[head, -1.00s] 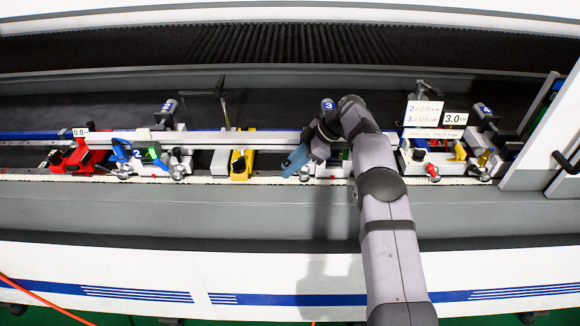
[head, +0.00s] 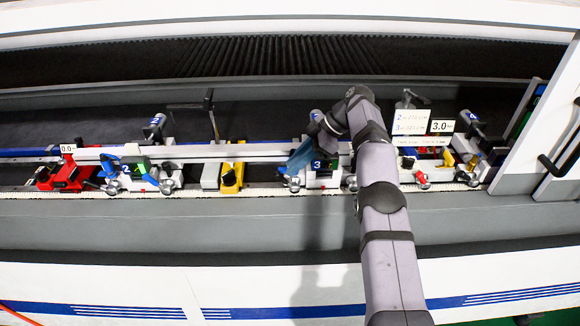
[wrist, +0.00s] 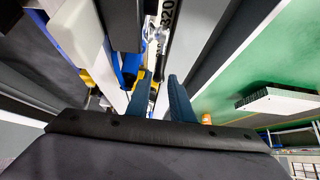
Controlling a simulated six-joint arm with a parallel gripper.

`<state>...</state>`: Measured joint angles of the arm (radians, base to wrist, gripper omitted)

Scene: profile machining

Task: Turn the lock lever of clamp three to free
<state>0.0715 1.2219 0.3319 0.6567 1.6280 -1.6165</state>
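Clamp three (head: 322,178), a white block with a blue "3" label, stands on the rail right of the yellow stop. My gripper (head: 296,160) has blue fingers that point down at the left side of clamp three. A silver knob (head: 293,184) shows just below the fingertips. In the wrist view my gripper (wrist: 160,95) has its two fingers apart. A silver and dark lever-like part (wrist: 158,62) shows in line with the gap between them; I cannot tell whether either finger touches it. My wrist hides part of the clamp in the head view.
A long pale profile (head: 230,151) runs along the clamps behind the gripper. Clamp two (head: 140,178), a yellow stop (head: 231,178) and a red stop (head: 65,174) are to the left. Clamp four (head: 440,168) and a sign (head: 411,121) are to the right. The front ledge (head: 200,220) is clear.

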